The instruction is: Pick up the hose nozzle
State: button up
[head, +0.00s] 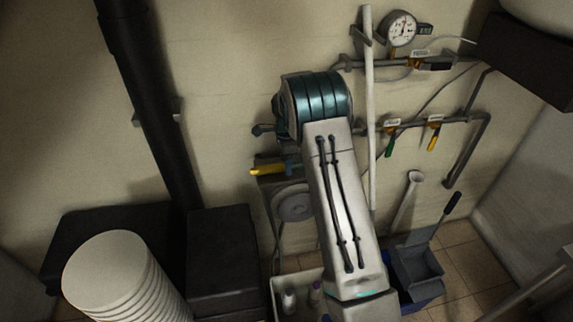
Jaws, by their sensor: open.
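A teal hose (322,95) hangs in a thick coil on the wall, above the far end of my arm. A small dark fitting (263,129) sticks out at the coil's left side; it may be the hose nozzle, but it is too small to be sure. Below it is a yellow lever-like piece (267,171) with a blue part (293,168) beside it. My arm's pale link rises from the bottom and covers the area under the coil. My gripper does not show; its place relative to the nozzle cannot be told.
Grey wall pipes with a gauge (401,29) and coloured valve handles run right of the coil. A white upright pole (369,120) stands close to my arm. A black pipe (150,100), a white stacked cylinder (115,275) and dark boxes (222,250) are left.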

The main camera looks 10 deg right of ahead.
jog(key=shift+f, duration=0.25)
jog(key=c, duration=1.2)
jog(key=shift+o, duration=0.2)
jog(key=shift+r, duration=0.15)
